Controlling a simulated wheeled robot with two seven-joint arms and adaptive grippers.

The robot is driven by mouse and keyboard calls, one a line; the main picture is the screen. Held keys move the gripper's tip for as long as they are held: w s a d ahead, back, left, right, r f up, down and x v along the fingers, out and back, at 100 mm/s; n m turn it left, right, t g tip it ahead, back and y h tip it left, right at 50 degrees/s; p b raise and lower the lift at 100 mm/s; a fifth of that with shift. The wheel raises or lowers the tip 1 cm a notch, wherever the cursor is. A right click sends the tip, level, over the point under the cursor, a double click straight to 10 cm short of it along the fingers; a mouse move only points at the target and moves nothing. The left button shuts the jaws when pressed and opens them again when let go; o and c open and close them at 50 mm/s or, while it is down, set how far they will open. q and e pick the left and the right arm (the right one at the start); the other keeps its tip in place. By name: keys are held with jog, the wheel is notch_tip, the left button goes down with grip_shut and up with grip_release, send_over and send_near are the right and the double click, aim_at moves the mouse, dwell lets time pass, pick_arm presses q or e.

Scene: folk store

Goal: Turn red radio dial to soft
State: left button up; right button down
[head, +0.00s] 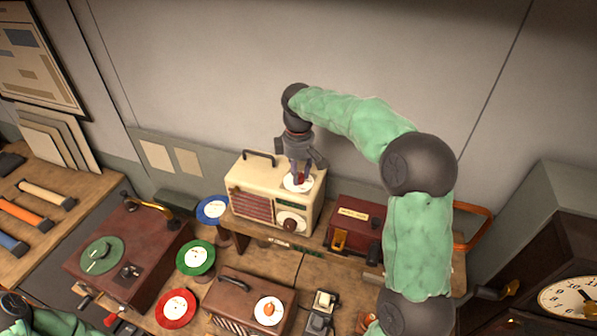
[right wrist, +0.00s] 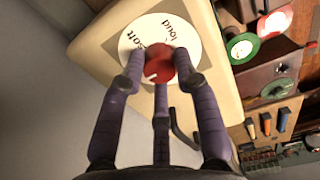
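The cream radio (head: 246,182) stands upright on a wooden shelf. On its top is a white disc (right wrist: 127,42) lettered "loud" and "soft", with the round red dial (right wrist: 158,67) at its middle. A short white mark on the dial faces the lower left in the right wrist view, on the side away from the words. My right gripper (head: 300,181) points down over the dial. In the right wrist view its purple fingers (right wrist: 160,72) close around the dial and seem to touch its sides. Part of the dial is hidden behind them. Only links of my left arm show; its gripper is out of view.
A second white disc with a dark knob (head: 290,225) is on the radio's front. A dark red box (head: 352,226) stands right of the radio. Green (head: 196,257), blue (head: 212,209) and red (head: 176,308) discs stand in front and left. A clock (head: 573,297) is at right.

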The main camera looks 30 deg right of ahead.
dwell(0.4)
jog(key=m, duration=0.6)
jog(key=shift+f+m, duration=0.1)
jog(key=shift+m, duration=0.3)
jog(key=m, duration=0.6)
jog(key=shift+m, duration=0.6)
jog(key=c, duration=0.9)
grip_release()
notch_tip(320, 180, up, 12)
